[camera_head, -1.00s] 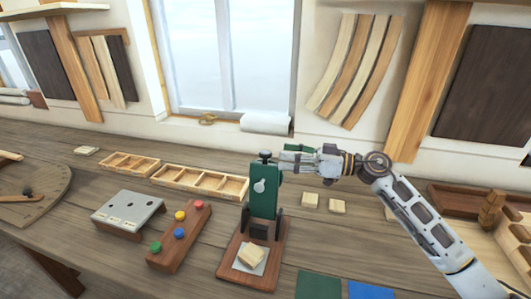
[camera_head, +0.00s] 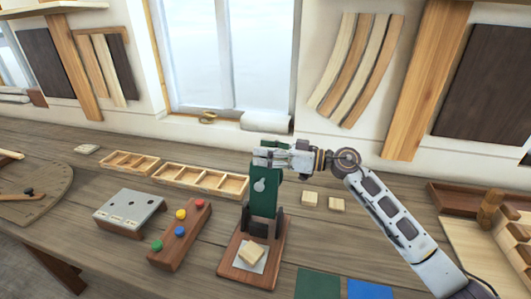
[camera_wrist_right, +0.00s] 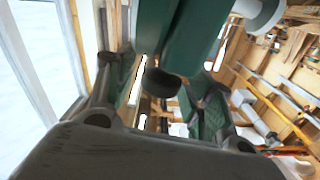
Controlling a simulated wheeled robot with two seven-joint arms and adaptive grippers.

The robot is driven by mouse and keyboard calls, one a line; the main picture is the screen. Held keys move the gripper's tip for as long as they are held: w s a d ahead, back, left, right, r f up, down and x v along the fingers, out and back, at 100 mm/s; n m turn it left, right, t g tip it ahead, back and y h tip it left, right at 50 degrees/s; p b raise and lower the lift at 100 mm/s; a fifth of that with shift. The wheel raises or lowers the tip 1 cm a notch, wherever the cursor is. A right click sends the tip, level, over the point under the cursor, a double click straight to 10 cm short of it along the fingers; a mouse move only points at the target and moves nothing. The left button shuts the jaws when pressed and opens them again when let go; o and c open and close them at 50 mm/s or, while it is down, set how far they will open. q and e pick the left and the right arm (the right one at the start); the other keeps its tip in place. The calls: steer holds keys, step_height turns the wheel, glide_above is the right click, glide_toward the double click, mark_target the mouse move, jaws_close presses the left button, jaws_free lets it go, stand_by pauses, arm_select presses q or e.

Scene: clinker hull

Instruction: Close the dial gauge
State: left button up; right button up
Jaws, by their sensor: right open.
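The dial gauge (camera_head: 264,197) is a green upright body with a pale round knob on its front. It stands on a brown wooden base (camera_head: 233,262). A light wood block (camera_head: 251,252) lies on a pale plate on that base. In the right wrist view the gripper (camera_wrist_right: 160,85) is open. Its fingers lie either side of a black round part, below the green body (camera_wrist_right: 185,40). I cannot tell whether they touch. My left gripper is not in view.
A rack with coloured knobs (camera_head: 179,240) and a grey-topped stand (camera_head: 128,207) are left of the gauge. Compartment trays (camera_head: 200,180) lie behind. Two small wood blocks (camera_head: 336,204) are to the right. Green (camera_head: 318,285) and blue mats lie front right.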

jaws_close()
stand_by(0.3)
